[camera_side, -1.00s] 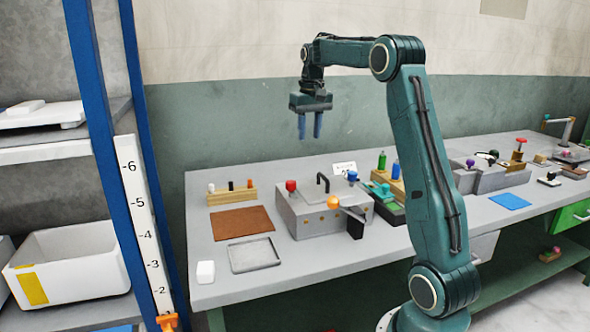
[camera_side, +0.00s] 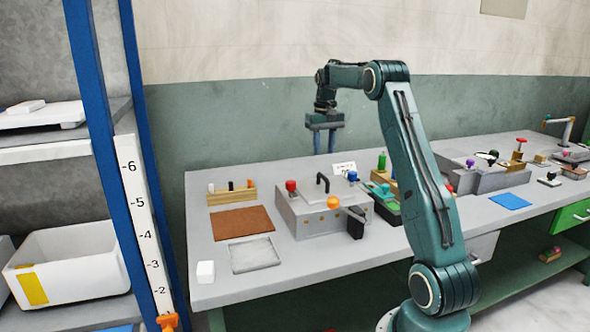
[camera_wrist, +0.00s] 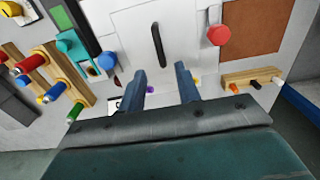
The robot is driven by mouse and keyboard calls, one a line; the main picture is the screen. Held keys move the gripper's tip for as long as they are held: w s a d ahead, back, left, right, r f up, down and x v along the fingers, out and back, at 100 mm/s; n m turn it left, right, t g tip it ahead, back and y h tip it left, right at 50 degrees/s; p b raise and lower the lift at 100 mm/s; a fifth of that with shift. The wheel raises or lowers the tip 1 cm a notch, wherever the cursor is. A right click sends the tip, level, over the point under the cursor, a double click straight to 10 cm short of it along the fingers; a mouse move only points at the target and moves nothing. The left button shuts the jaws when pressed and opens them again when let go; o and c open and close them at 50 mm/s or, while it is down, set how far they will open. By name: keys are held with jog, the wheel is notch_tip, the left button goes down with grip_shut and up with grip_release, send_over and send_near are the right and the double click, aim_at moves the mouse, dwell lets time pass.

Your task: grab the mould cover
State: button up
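The mould cover (camera_side: 304,203) appears to be the pale grey top of a box-shaped press on the bench, with a black arched handle (camera_side: 323,181) standing on it. In the wrist view the handle (camera_wrist: 157,44) lies a little beyond my fingertips, roughly in line with the gap between them. My gripper (camera_side: 324,151) hangs with its blue fingers pointing down, above the press and apart from the handle. In the wrist view my gripper (camera_wrist: 161,70) has its fingers spread with nothing between them.
A red knob (camera_side: 291,186) and an orange knob (camera_side: 334,202) stick up around the press. A wooden rack with small pegs (camera_side: 232,195), a brown mat (camera_side: 240,223) and a shallow tray (camera_side: 254,256) lie left.

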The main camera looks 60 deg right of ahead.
aim_at(323, 177)
jog(key=shift+f, duration=2.8)
jog(key=shift+f, duration=2.6)
jog(key=shift+r, duration=0.1)
grip_shut()
